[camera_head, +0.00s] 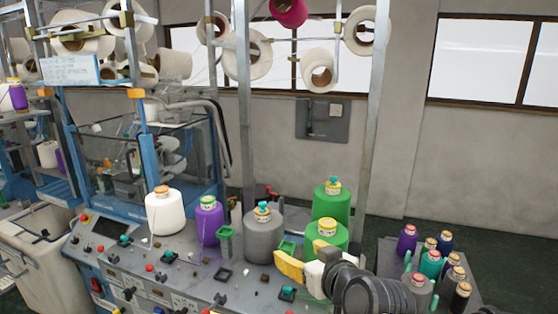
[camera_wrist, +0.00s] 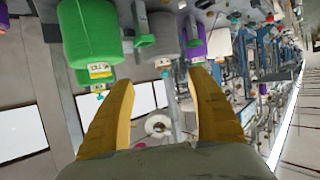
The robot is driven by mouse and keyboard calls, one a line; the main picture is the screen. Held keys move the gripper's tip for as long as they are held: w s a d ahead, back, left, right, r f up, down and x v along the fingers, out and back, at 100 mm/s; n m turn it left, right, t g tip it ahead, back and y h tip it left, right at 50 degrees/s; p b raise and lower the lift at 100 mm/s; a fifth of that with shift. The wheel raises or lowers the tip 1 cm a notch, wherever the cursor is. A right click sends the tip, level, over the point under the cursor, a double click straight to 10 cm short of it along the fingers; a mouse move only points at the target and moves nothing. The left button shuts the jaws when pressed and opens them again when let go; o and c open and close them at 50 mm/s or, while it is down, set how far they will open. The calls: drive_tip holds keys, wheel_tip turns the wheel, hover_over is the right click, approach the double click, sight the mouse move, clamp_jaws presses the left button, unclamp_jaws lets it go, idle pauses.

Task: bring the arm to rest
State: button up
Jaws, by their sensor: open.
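My gripper (camera_head: 292,264) has yellow fingers and is low at the right end of the knitting machine's panel in the head view, just in front of a green yarn cone (camera_head: 327,238). In the wrist view my gripper (camera_wrist: 162,95) shows its two fingers spread apart with nothing between them. A green cone (camera_wrist: 88,30) and a grey cone (camera_wrist: 157,38) appear beyond the fingertips there. My dark arm covers part of the panel's right end in the head view.
A white cone (camera_head: 165,212), a purple cone (camera_head: 209,222), a grey cone (camera_head: 263,236) and a second green cone (camera_head: 331,203) stand on the panel (camera_head: 190,270). Several small spools (camera_head: 431,262) stand at the right. Metal posts (camera_head: 245,130) rise behind the panel.

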drive_tip(key=s+d+f+m+g+h+b, duration=0.1)
drive_tip(key=s+d+f+g+b, duration=0.1)
drive_tip(key=s+d+f+b, duration=0.2)
drive_tip(key=s+d+f+m+g+h+b, duration=0.1)
drive_tip(key=s+d+f+b, duration=0.4)
drive_tip(key=f+b, duration=0.5)
drive_tip(key=s+d+f+m+g+h+b, duration=0.2)
drive_tip(key=s+d+f+b, duration=0.3)
drive_tip(key=f, duration=0.9)
drive_tip(key=s+b, duration=0.2)
drive_tip(key=shift+s+g+h, duration=0.3)
drive_tip(key=shift+s+h, duration=0.05)
drive_tip(key=shift+h, duration=0.05)
